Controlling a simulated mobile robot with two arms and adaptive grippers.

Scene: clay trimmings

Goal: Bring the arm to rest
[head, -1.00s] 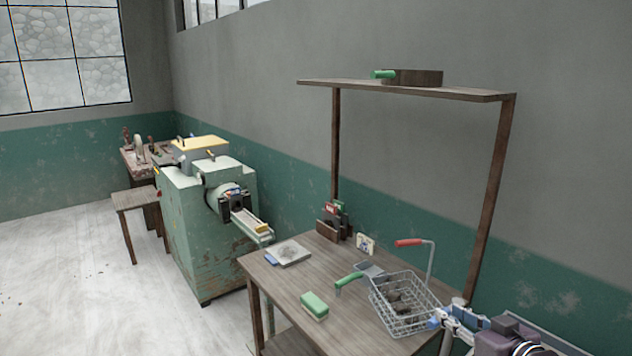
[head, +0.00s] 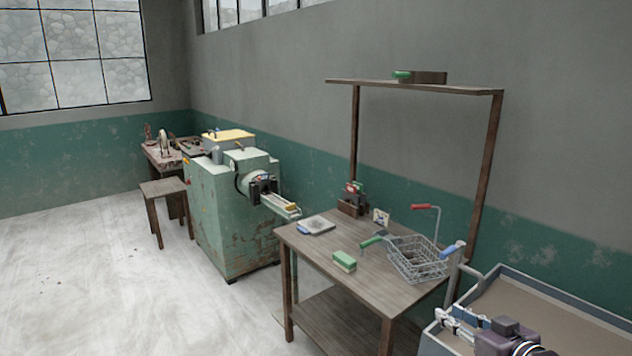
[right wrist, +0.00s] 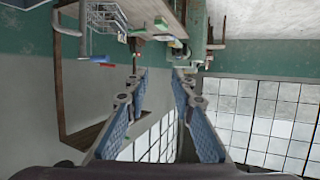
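My right gripper (head: 452,318) is at the lower right of the head view, over the near side of a grey-rimmed bin. In the right wrist view its two blue-padded fingers (right wrist: 162,75) stand apart with nothing between them, so it is open and empty. The right arm's dark wrist is beside it, cut by the bottom edge of the head view. My left gripper and arm are not in view.
The wooden table (head: 335,255) holds a wire basket (head: 420,262), a green-topped brush (head: 344,261) and a green-handled tool (head: 372,240). A shelf (head: 440,87) stands above. The grey-rimmed bin (head: 560,283) is at right. A green machine (head: 230,220) stands beyond.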

